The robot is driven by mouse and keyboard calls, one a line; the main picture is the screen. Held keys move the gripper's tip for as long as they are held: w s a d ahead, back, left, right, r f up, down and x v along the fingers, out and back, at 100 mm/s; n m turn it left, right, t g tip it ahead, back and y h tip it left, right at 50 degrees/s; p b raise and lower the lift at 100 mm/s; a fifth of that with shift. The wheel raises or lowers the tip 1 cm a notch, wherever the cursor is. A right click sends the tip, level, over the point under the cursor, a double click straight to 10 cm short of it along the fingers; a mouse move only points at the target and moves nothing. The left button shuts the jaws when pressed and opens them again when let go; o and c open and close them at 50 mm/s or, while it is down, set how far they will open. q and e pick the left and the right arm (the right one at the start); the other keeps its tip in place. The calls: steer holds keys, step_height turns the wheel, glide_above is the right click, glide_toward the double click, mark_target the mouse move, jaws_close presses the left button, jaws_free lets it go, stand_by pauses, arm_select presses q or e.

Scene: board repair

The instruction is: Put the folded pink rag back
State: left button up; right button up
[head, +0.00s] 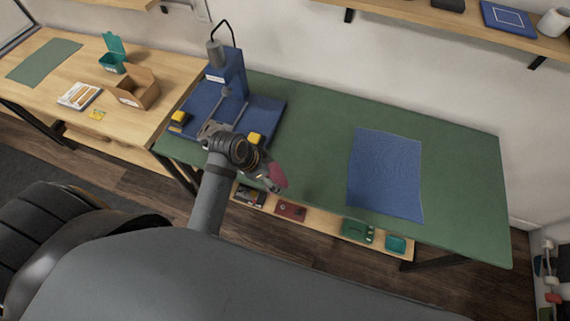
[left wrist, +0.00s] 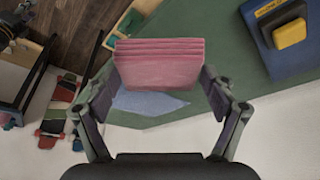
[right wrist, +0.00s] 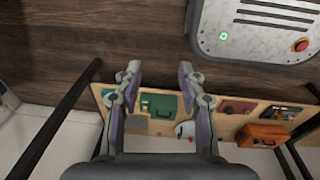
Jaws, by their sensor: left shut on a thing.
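The folded pink rag (left wrist: 160,65) shows as a thick stack of layers between the fingers of my left gripper (left wrist: 162,80) in the left wrist view. My left gripper is shut on it. In the head view, the rag (head: 278,177) is held at my left gripper (head: 266,174), near the front edge of the green-topped bench (head: 310,123). My right gripper (right wrist: 160,76) shows in the right wrist view, with its fingers apart and nothing between them. It is in front of a low wooden shelf (right wrist: 207,117).
A blue cloth or mat (head: 386,174) lies on the bench's right half, with bare green surface around it. A blue press-like machine (head: 228,72) with yellow blocks stands at the bench's left end. Under the bench, the shelf holds a green case (right wrist: 160,105) and an orange box (right wrist: 262,135).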

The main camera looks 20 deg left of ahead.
arm_select(q)
steer(key=w+f+p, duration=0.1)
steer(key=w+f, duration=0.2)
steer(key=w, duration=0.5)
glide_above(287, 164)
steer(key=s+a, duration=0.1)
step_height(287, 164, down, 6)
steer(key=shift+s+a+r, duration=0.1)
steer(key=shift+r, duration=0.1)
steer(key=shift+f, duration=0.25)
steer(key=shift+w+f, duration=0.2)
steer(key=shift+f, duration=1.35)
steer(key=shift+f, duration=0.2)
steer(key=o, duration=1)
steer(key=shift+r, duration=0.15)
